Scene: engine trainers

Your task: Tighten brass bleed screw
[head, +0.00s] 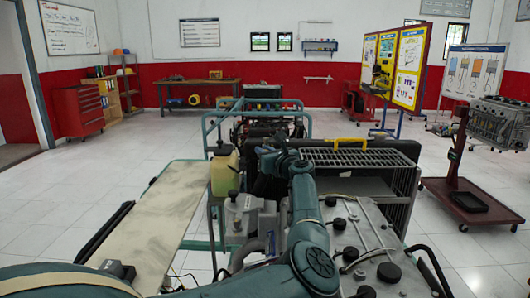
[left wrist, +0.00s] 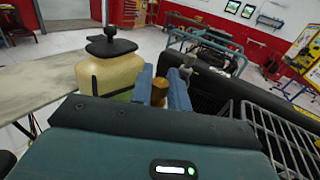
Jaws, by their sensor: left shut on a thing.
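The brass bleed screw (left wrist: 159,93) shows in the left wrist view between the two blue fingers of my left gripper (left wrist: 161,84), which is shut on it. In the head view my left gripper (head: 264,151) is beside the radiator's left end, and the screw is hidden there. A yellowish tank with a black cap (left wrist: 108,72) stands just left of the fingers; the tank also shows in the head view (head: 224,172). A small grey fitting (left wrist: 187,63) rises just beyond the right finger. My right gripper is not in view.
The black radiator (head: 392,152) and a wire rack (head: 350,158) lie to the right of the gripper. The engine with black caps (head: 365,235) is in front. A beige panel (head: 150,222) is at left. Open floor (head: 120,160) lies beyond it.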

